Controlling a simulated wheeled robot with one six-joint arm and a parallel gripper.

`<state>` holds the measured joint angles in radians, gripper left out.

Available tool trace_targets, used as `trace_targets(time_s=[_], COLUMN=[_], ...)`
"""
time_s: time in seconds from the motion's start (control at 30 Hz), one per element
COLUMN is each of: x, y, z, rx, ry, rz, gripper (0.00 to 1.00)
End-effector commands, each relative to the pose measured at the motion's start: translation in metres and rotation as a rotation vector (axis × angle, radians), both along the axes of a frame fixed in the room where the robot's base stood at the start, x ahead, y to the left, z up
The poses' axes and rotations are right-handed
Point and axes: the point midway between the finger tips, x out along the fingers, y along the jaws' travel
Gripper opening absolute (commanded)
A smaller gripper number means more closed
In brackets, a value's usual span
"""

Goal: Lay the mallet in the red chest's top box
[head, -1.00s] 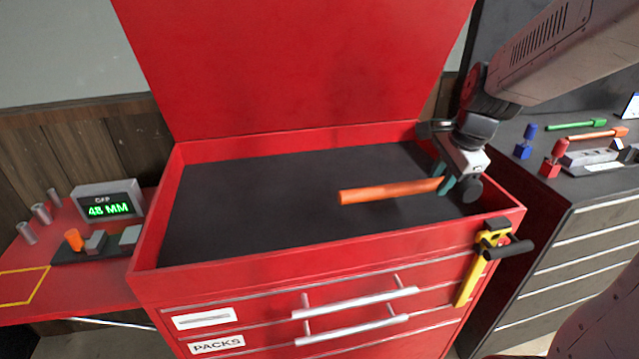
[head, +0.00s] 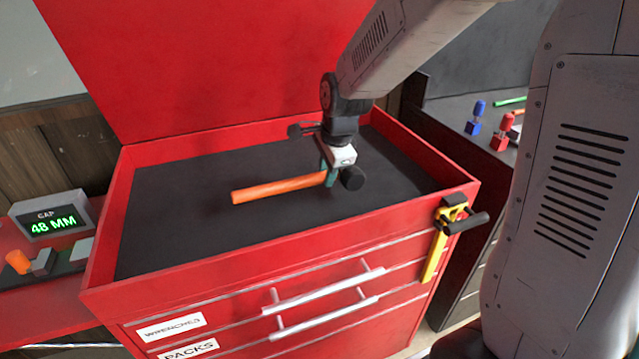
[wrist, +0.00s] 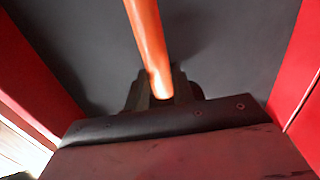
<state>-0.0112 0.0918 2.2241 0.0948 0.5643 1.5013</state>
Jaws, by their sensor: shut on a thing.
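The mallet (head: 278,188) has an orange handle and a dark head at its right end. My gripper (head: 329,176) is shut on the handle close to the head. The mallet lies about level, over the dark floor of the red chest's open top box (head: 165,262). I cannot tell whether it touches the floor or hangs a little above it. In the wrist view the handle (wrist: 147,40) runs up and away from my fingers, and the mallet's head is hidden. The box's red walls show at both sides there.
The raised red lid (head: 200,65) stands behind the box. A yellow and black tool (head: 440,240) hangs on the box's front right corner. A red side table with a gap display (head: 50,222) is at left. A dark bench (head: 455,125) with small tools stands at right.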

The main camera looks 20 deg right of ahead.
Motion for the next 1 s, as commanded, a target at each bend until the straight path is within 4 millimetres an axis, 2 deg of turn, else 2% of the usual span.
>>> trace_targets(time_s=[0.23, 0.4, 0.47, 0.83, 0.87, 0.9, 1.0], x=[0.009, 0.008, 0.008, 0.008, 0.008, 0.008, 0.008], y=[0.015, 0.014, 0.014, 0.013, 0.013, 0.013, 0.013], z=[-0.003, -0.031, -0.036, -0.040, -0.040, -0.039, -0.039], rx=[0.001, 0.000, 0.000, 0.000, 0.000, 0.000, 0.000], ry=[0.000, 0.003, 0.001, -0.001, 0.000, 0.000, 0.000], rz=[0.000, 0.000, 0.000, 0.000, 0.000, 0.000, 0.000], gripper=[0.00, 0.00, 0.00, 0.00, 0.33, 0.44, 0.46])
